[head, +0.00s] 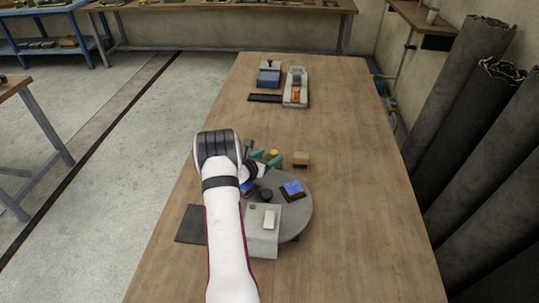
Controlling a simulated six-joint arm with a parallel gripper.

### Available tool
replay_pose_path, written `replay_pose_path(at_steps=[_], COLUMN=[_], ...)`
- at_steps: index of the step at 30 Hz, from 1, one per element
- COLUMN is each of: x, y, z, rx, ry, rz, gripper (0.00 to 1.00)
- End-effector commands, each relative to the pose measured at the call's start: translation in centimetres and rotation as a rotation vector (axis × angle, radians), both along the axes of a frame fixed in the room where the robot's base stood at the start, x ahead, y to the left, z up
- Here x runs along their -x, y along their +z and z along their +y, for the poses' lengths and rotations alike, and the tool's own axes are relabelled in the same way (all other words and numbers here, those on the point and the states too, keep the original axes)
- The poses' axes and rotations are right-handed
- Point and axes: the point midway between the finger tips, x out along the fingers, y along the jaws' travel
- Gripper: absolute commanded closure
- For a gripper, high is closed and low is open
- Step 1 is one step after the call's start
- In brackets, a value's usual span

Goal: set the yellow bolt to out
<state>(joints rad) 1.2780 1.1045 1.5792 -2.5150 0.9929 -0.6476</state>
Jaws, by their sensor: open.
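A small yellow piece (273,153), which looks like the yellow bolt, shows just beyond my gripper on the wooden table. It is small and partly hidden by a fingertip, so its setting cannot be told. My gripper (267,158) reaches out from my white arm with its two teal fingertips apart, close to the yellow piece on its near side. The jaws are open, and I see nothing held between them. Whether a fingertip touches the yellow piece cannot be told.
A round grey plate (302,218) carries a blue block on a dark base (292,190). A grey box with a white rocker (269,219) stands in front. A tan block (301,159) is right of my gripper. A blue box (269,75) and grey device (296,87) stand far back.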

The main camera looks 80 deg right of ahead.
Motion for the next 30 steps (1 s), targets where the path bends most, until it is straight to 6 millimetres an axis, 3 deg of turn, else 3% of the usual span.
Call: replay_pose_path(at_steps=[5, 14, 24, 30], x=[0.6, 0.6, 0.6, 0.6], y=[-0.6, -0.7, -0.7, -0.6], z=[-1.4, -1.6, -1.5, -1.5], rx=[0.001, 0.0, 0.001, 0.001], ry=[-0.002, -0.001, -0.001, -0.002], rz=[-0.001, 0.0, -0.002, -0.001], gripper=[0.34, 0.35, 0.97, 1.0])
